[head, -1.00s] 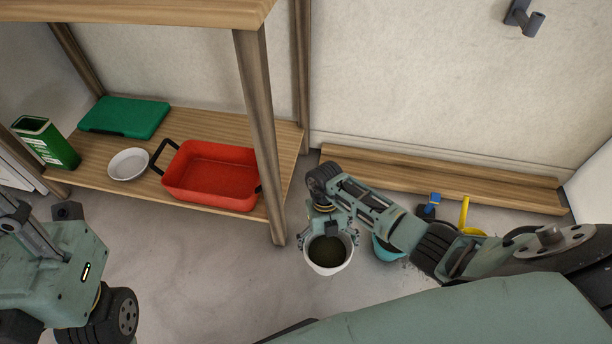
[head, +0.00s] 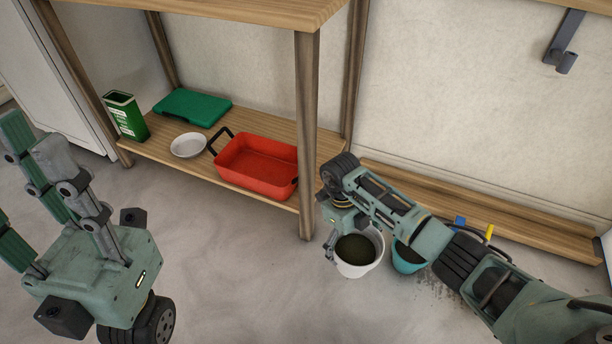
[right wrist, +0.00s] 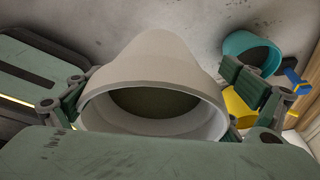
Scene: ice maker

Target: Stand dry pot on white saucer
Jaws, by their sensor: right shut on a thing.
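A white pot (head: 358,262) with dark soil inside is in my right gripper (head: 346,236). The right gripper is shut on it, with one finger on each side of the pot in the right wrist view (right wrist: 150,70). The pot looks upright in the head view, beside the front right leg of the shelf. I cannot tell how high it is above the floor. The white saucer (head: 188,146) lies empty on the lower shelf, left of the red tray.
The lower wooden shelf (head: 165,158) also holds a red tray (head: 235,172), a green box (head: 192,106) and a green container (head: 127,118). A shelf leg (head: 307,140) stands between pot and saucer. A teal pot (head: 405,262) is right of the white pot.

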